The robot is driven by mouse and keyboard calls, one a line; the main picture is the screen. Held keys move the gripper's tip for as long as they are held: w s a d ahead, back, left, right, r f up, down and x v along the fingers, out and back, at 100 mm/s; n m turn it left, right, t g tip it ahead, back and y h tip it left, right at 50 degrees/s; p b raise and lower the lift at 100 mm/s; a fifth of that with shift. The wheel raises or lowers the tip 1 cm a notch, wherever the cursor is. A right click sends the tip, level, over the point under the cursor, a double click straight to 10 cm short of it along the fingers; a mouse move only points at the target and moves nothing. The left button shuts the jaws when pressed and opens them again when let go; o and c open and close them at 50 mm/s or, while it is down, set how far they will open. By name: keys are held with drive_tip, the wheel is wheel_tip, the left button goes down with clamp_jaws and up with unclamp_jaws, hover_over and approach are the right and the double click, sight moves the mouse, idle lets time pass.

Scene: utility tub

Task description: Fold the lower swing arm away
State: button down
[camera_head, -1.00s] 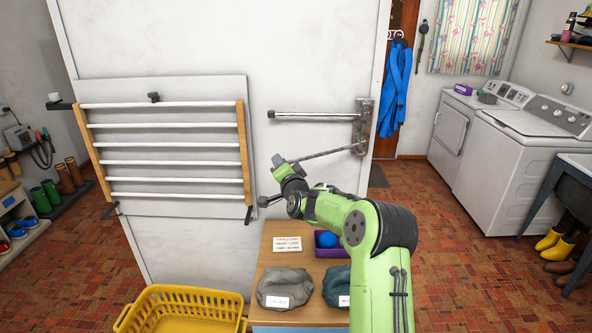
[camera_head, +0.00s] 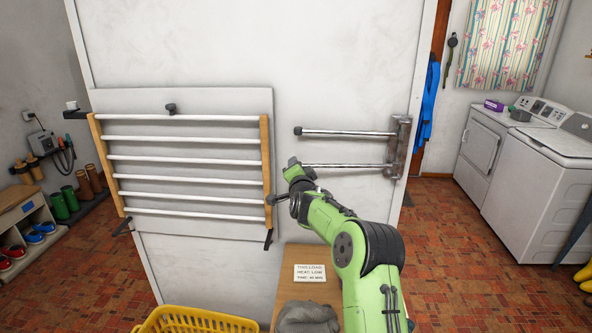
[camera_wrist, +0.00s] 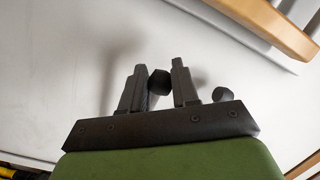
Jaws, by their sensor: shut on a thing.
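The lower swing arm (camera_head: 350,166) is a thin metal bar on a worn wall bracket (camera_head: 398,146). It runs left from the bracket, almost parallel to the upper swing arm (camera_head: 345,133), which has a dark end cap. My gripper (camera_head: 292,168) is at the lower arm's left end, hiding its tip. In the wrist view, a dark round end (camera_wrist: 158,82) sits between the fingers of my gripper (camera_wrist: 156,70), which is shut on it. A second dark cap (camera_wrist: 222,94) shows outside the fingers. Any small gap between the lower arm and the wall cannot be judged.
A drying rack with wooden side rails (camera_head: 266,160) and white bars hangs just left of my gripper. Below are a small table (camera_head: 290,288), a grey bundle (camera_head: 306,318) and a yellow basket (camera_head: 195,322). Washing machines (camera_head: 540,180) stand at right.

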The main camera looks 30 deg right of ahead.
drive_tip(key=shift+s+d+r, duration=0.1)
drive_tip(key=shift+d+r, duration=0.05)
drive_tip(key=shift+r, duration=0.2)
drive_tip(key=c, duration=1)
unclamp_jaws()
drive_tip(key=shift+o, duration=0.6)
drive_tip(key=shift+s+f, duration=0.1)
drive_tip(key=b+v, duration=0.3)
drive_tip(key=v, duration=1.2)
drive_tip(key=shift+s, duration=0.35)
